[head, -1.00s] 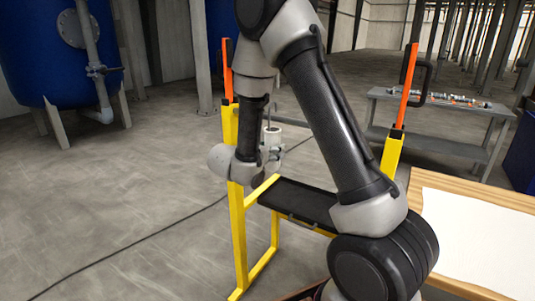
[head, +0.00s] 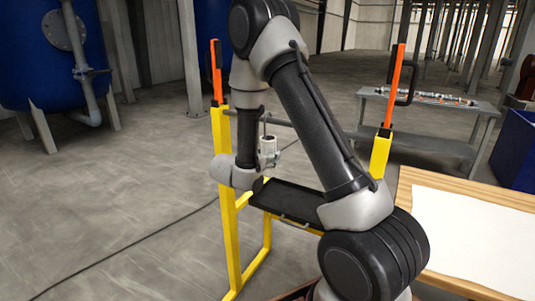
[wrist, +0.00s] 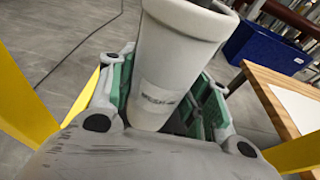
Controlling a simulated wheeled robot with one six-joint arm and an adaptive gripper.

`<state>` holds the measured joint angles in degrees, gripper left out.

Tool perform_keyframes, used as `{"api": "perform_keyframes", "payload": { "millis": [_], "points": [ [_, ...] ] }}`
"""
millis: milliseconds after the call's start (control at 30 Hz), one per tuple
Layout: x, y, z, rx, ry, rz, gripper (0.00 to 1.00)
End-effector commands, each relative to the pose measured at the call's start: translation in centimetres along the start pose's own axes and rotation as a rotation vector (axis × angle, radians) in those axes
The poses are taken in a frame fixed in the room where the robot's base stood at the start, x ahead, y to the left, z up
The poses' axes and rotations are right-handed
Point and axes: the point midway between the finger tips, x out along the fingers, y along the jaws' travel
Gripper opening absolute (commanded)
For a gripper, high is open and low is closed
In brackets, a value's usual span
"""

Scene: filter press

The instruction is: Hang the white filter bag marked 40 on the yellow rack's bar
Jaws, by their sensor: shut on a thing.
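The white filter bag (head: 267,146) is a pale upright cylinder. A thin hook rises from its top beside the yellow rack's dark bar (head: 284,122); I cannot tell whether the hook rests on the bar. In the wrist view the bag (wrist: 168,60) fills the middle, with a small dark label too blurred to read. My gripper (wrist: 160,95) is shut on the bag, its green-padded fingers on either side. In the head view my arm partly hides the gripper and bar. The yellow rack (head: 228,190) has two posts with orange tops.
A dark tray (head: 285,200) sits low on the rack, below the bag. A wooden table with a white top (head: 470,230) stands at right. Behind it are a grey bench (head: 425,115) and a blue bin (head: 520,150). A blue tank (head: 40,60) stands at back left. Open floor lies left.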

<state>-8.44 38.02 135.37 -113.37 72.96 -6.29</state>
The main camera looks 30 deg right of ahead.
Motion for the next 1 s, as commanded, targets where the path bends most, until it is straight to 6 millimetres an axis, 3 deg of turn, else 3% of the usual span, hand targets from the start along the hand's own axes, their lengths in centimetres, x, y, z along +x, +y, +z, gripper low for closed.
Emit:
{"api": "perform_keyframes", "payload": {
  "millis": [400,433,567,867,1000],
  "points": [
    [0.1,0.0,-0.3,0.001,-0.001,0.000,0.28],
    [0.1,0.0,-0.3,0.001,0.000,0.000,0.52],
    [0.1,0.0,-0.3,0.001,0.000,0.000,0.74],
    [0.0,0.0,-0.3,0.001,0.000,0.000,0.74],
    [-1.0,0.1,-0.4,0.000,0.000,0.002,0.74]
  ]
}}
